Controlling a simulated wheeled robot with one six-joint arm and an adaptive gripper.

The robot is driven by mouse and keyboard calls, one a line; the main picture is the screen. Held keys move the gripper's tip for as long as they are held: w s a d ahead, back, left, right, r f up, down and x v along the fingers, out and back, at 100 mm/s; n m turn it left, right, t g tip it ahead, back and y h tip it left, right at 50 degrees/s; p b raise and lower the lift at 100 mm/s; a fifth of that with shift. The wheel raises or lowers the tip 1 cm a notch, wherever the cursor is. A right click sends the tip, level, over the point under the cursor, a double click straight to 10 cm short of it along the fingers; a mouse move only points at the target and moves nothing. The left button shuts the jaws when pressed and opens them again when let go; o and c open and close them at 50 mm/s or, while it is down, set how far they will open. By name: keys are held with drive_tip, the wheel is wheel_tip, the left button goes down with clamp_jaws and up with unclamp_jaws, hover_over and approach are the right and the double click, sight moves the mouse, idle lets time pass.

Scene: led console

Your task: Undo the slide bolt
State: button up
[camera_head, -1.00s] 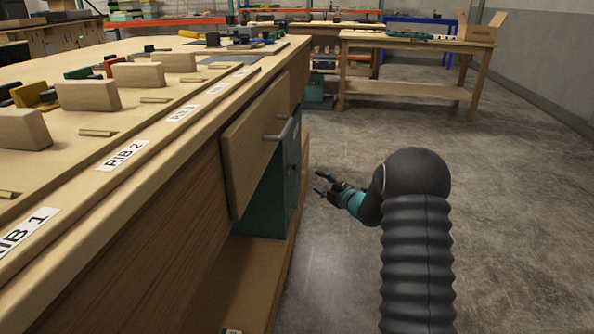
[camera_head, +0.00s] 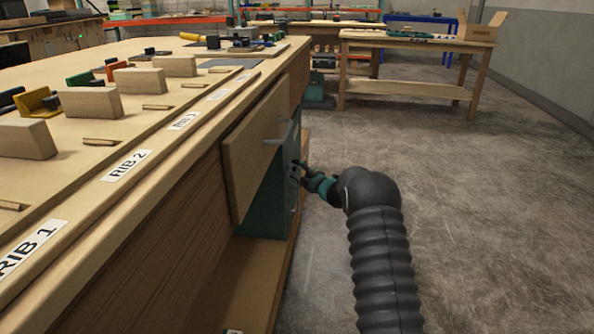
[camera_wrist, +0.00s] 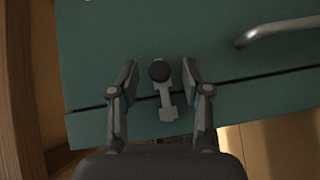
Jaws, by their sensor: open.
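The slide bolt (camera_wrist: 165,97) shows in the wrist view as a grey metal piece with a dark round knob (camera_wrist: 159,71), mounted on a green cabinet front (camera_wrist: 110,35). It crosses a dark seam in the green front. My gripper (camera_wrist: 160,72) is open, with one finger on each side of the knob; I cannot tell whether either finger touches it. In the head view my gripper (camera_head: 298,170) is at the green cabinet (camera_head: 265,205) under the workbench, and the bolt is too small to make out there.
A grey bar handle (camera_wrist: 280,28) is on the green front at the upper right of the wrist view. Open concrete floor (camera_head: 460,220) lies to the right.

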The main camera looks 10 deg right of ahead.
sight(290, 162)
drive_tip(key=shift+w+a, duration=0.1)
drive_tip(key=shift+w, duration=0.1)
clamp_jaws()
drive_tip(key=shift+w, duration=0.1)
drive_tip(key=shift+w+d+b, duration=0.2)
drive_tip(key=shift+w+b, duration=0.25)
drive_tip(key=shift+w, duration=0.2)
drive_tip(key=shift+w+d+b, duration=0.2)
drive_tip(key=shift+w+b, duration=0.2)
drive_tip(key=shift+w, duration=0.2)
drive_tip(key=shift+d+r, duration=0.1)
unclamp_jaws()
